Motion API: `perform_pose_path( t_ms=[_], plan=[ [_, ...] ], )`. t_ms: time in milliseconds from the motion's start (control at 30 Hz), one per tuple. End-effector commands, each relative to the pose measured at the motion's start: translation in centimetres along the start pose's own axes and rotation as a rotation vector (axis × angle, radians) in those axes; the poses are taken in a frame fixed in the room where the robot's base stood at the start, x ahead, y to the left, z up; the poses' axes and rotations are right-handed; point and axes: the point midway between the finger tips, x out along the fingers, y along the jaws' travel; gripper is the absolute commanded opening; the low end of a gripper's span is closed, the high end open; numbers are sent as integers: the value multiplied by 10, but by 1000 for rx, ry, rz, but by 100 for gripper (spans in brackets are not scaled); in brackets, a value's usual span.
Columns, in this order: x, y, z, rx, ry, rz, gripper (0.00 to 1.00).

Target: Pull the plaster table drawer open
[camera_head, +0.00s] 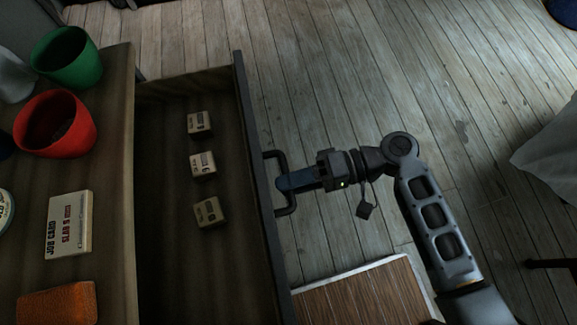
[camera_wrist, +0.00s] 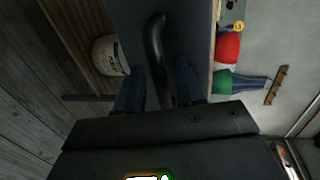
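The plaster table drawer (camera_head: 165,255) stands well open in the head view, pulled out to the right of the table (camera_head: 112,220). Its dark front carries a black bar handle (camera_head: 286,205). My gripper (camera_head: 284,182) reaches the handle from the right, its blue fingers at the bar. In the wrist view the handle (camera_wrist: 158,50) runs between the two fingers of my gripper (camera_wrist: 160,85), which look shut on it. The exact finger contact is dark and partly hidden.
Several small boxes (camera_head: 203,164) lie in the drawer. A green cup (camera_head: 68,58), a red cup (camera_head: 56,124), a job card (camera_head: 70,224) and an orange block (camera_head: 58,304) sit on the tabletop. A wooden surface (camera_head: 365,298) lies below my arm. Plank floor (camera_head: 350,60) is clear at the top.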

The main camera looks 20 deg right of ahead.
Motion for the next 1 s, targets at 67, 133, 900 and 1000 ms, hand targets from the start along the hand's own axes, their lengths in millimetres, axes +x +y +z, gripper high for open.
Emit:
perform_pose_path(
  t_ms=[67, 133, 900, 1000],
  plan=[
    [-13, 1, -1, 0, 5, 1, 38],
    [-24, 1, -1, -1, 5, 1, 38],
    [-68, 0, 0, 0, 2, 1, 38],
    [-68, 0, 0, 0, 2, 1, 38]
  ],
)
